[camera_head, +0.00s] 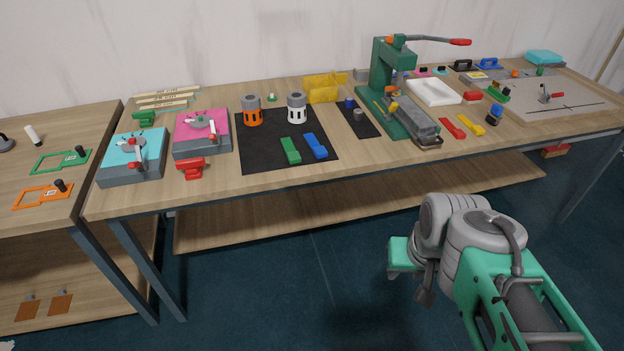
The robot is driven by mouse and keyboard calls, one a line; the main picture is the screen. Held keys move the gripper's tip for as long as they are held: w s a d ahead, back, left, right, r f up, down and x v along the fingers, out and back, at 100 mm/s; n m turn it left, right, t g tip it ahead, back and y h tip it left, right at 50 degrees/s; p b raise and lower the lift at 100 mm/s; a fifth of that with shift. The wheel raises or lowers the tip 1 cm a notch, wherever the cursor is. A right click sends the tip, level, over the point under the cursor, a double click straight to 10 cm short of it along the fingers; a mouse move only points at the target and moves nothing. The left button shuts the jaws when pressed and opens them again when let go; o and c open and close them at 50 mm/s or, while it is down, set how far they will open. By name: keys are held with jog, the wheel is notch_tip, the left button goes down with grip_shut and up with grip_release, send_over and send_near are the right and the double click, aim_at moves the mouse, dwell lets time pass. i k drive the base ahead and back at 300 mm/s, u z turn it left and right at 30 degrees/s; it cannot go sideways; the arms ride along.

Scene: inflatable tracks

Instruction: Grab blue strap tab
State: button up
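A blue tab-like piece (315,146), which looks like the blue strap tab, lies on the black mat (262,147) near its front right part. A similar green piece (290,150) lies just left of it, a small gap apart. My gripper (402,261) is at the lower right, in front of the table and well away from the blue piece. Its teal end points left, and the arm hides part of it. I cannot see a gap between fingers. Nothing is visibly held.
An orange holder (253,110) and a white holder (297,108) stand on the mat behind the tabs. A green press (392,75) stands to the right. A red clamp (191,168) and a pink-topped box (202,133) are left. The table front edge lies between my gripper and the tabs.

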aim_at(320, 151)
jog(key=k, duration=0.25)
jog(key=u, duration=1.15)
jog(key=i, duration=1)
jog(key=u, duration=0.05)
